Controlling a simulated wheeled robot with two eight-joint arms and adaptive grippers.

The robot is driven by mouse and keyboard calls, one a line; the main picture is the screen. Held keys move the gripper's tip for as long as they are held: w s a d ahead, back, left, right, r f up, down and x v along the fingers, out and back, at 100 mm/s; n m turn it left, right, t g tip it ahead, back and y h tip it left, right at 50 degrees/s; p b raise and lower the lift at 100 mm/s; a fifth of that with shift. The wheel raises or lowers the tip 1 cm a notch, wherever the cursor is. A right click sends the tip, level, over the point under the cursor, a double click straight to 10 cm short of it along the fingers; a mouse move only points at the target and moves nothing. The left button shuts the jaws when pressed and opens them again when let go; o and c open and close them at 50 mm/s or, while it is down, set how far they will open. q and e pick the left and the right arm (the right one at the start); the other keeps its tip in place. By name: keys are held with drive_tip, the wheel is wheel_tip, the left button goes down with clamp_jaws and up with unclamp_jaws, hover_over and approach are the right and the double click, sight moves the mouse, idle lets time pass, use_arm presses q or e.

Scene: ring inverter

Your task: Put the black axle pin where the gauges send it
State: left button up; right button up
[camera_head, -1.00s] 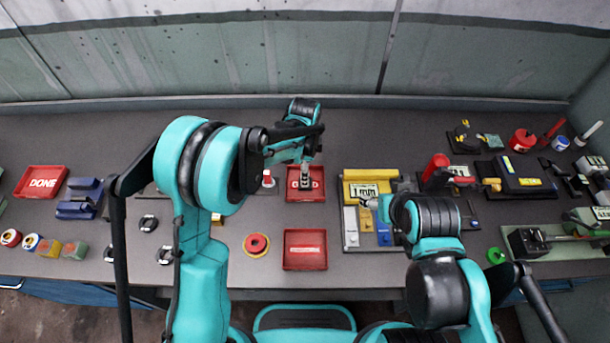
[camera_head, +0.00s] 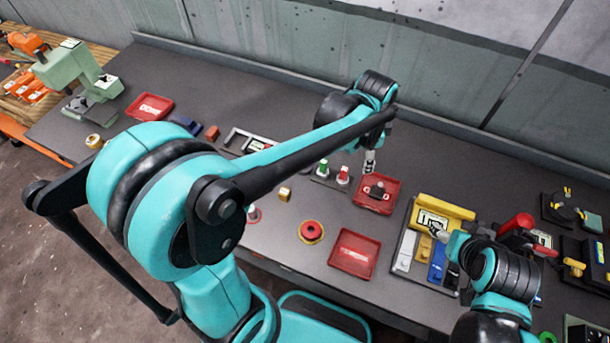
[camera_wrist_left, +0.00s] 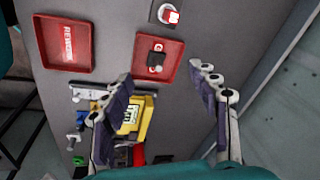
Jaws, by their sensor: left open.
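A dark block-like piece with a small knob, apparently the black axle pin (camera_head: 378,188), lies in the upper red tray (camera_head: 362,201). It also shows in the left wrist view (camera_wrist_left: 155,58), inside the same tray (camera_wrist_left: 177,46). My left gripper (camera_head: 370,162) is above the back of this tray. In the left wrist view its fingers (camera_wrist_left: 161,72) are wide apart with nothing between them. My right gripper (camera_head: 440,235) is beside the yellow gauge fixture (camera_head: 447,207); its fingers are too small to read.
A second red tray (camera_head: 355,253), labelled but blurred, stands nearer the front edge. A red button (camera_head: 311,231) is left of it. Green and red buttons (camera_head: 332,171) stand left of the upper tray. A DONE tray (camera_head: 150,107) is far left. Tools crowd the right side.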

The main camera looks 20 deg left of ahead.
use_arm(q)
drive_tip(key=s+a+r+n+t, duration=0.3)
drive_tip(key=s+a+n+t, duration=0.2)
drive_tip(key=s+a+n, duration=0.6)
drive_tip(key=s+n, duration=0.1)
drive_tip(key=s, duration=0.3)
drive_tip(key=shift+n, duration=0.3)
